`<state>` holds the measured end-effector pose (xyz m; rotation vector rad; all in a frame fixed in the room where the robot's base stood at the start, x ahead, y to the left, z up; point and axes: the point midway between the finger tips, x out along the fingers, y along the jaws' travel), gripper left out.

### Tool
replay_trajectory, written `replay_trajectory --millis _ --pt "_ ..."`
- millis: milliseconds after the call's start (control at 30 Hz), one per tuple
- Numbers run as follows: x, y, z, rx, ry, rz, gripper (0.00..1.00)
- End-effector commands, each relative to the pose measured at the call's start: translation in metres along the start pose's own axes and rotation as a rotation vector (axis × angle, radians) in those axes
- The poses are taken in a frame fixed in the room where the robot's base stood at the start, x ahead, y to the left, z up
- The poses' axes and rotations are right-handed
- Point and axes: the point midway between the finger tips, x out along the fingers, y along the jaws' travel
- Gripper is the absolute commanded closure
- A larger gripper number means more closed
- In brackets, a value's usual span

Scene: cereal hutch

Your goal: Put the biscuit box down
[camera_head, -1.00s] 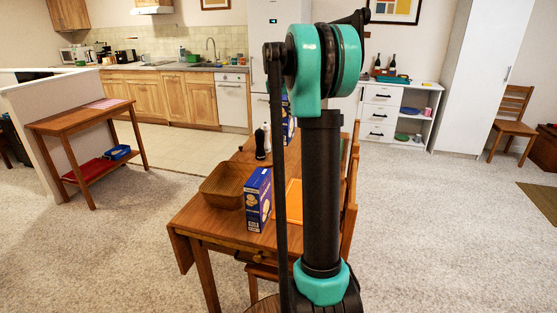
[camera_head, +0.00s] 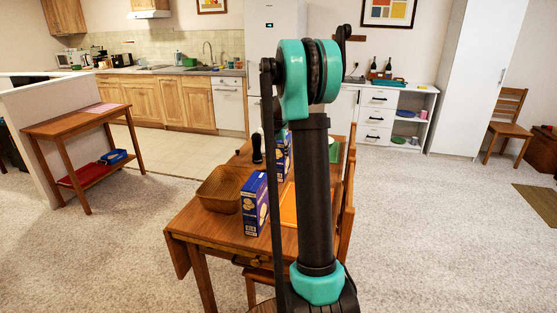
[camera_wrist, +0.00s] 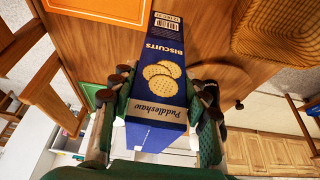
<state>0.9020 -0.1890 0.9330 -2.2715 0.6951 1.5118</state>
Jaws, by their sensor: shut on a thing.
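A blue biscuit box (camera_wrist: 160,75) with a picture of biscuits lies between the two fingers of my gripper (camera_wrist: 157,105) in the wrist view. My gripper is shut on it. In the head view, one blue box (camera_head: 255,205) stands upright on the wooden table (camera_head: 215,238), right of the wicker basket (camera_head: 219,190). A second blue box (camera_head: 283,155) shows further back, partly hidden by my arm, and appears to be the held one. My arm hides my gripper there. Whether the held box touches the table cannot be told.
An orange mat (camera_head: 289,205) lies right of the front box. A dark bottle (camera_head: 257,148) stands behind the basket, and a green item (camera_head: 334,150) lies at the table's far right. Chairs (camera_head: 346,200) line the right side. Bare tabletop shows at the front left.

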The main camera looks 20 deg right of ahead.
Motion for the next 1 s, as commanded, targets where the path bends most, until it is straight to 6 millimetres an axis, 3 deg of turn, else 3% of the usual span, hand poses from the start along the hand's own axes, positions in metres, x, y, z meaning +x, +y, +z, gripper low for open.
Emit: replay_trajectory --millis 200,567,600,733,1000 --pt "0.026 0.000 0.010 0.000 0.001 0.000 1.00" --pt "0.030 0.000 0.012 0.000 0.001 0.000 1.00" --pt "0.030 0.000 0.012 0.000 0.000 0.000 0.49" --pt "0.029 0.000 0.012 0.000 0.000 0.000 0.34" --pt "0.029 0.000 0.012 0.000 0.000 0.000 0.34"
